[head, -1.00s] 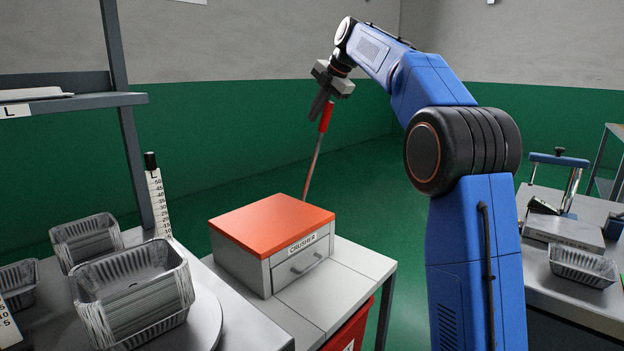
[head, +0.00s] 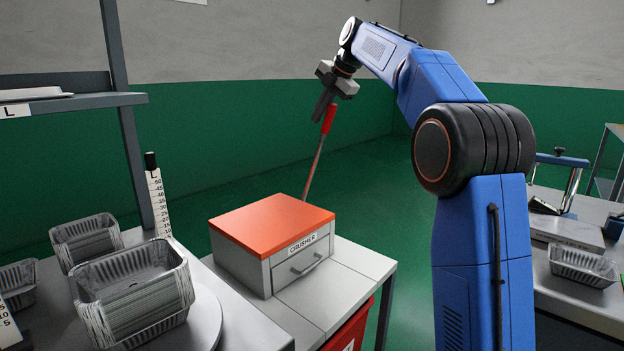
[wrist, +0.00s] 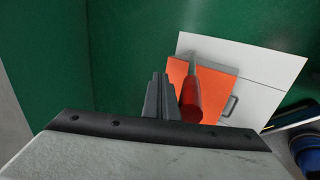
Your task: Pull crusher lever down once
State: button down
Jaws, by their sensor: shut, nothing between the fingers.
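The crusher (head: 270,243) is a grey box with an orange top and a drawer front, standing on a small table. Its lever (head: 315,165) is a thin rod with a red handle (head: 329,118), rising from behind the box and leaning slightly right. My gripper (head: 319,118) is shut and empty, its fingers pointing down just left of the handle's top. In the wrist view the closed fingers (wrist: 159,98) lie beside the red handle (wrist: 192,95), with the orange crusher top (wrist: 215,92) beyond. I cannot tell whether the fingers touch the handle.
Stacked foil trays (head: 132,290) stand on the left table, next to a scale post (head: 158,202). A red bin (head: 352,328) sits under the crusher table. A right bench holds a foil tray (head: 583,265) and a blue-handled press (head: 560,160).

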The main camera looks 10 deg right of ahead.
jog(key=shift+s+d+f, duration=0.1)
jog(key=shift+s+d, duration=0.35)
jog(key=shift+s, duration=0.15)
jog(key=s+d+f, duration=0.3)
jog(key=s, duration=0.2)
jog(key=shift+d, duration=0.35)
dwell(0.3)
jog(key=shift+s, duration=0.1)
jog(key=s+d+f, duration=0.3)
jog(key=s+f, duration=0.1)
jog(key=s, duration=0.1)
jog(key=shift+d+f, duration=0.2)
jog(key=shift+d, duration=0.1)
dwell(0.8)
jog(key=shift+s+d+f, duration=1.35)
jog(key=shift+s+f, duration=0.45)
jog(key=shift+f, duration=0.85)
jog(key=w+a+r, duration=1.2)
jog(key=w+r, duration=0.1)
jog(key=w, duration=0.4)
jog(key=shift+a+r, duration=0.15)
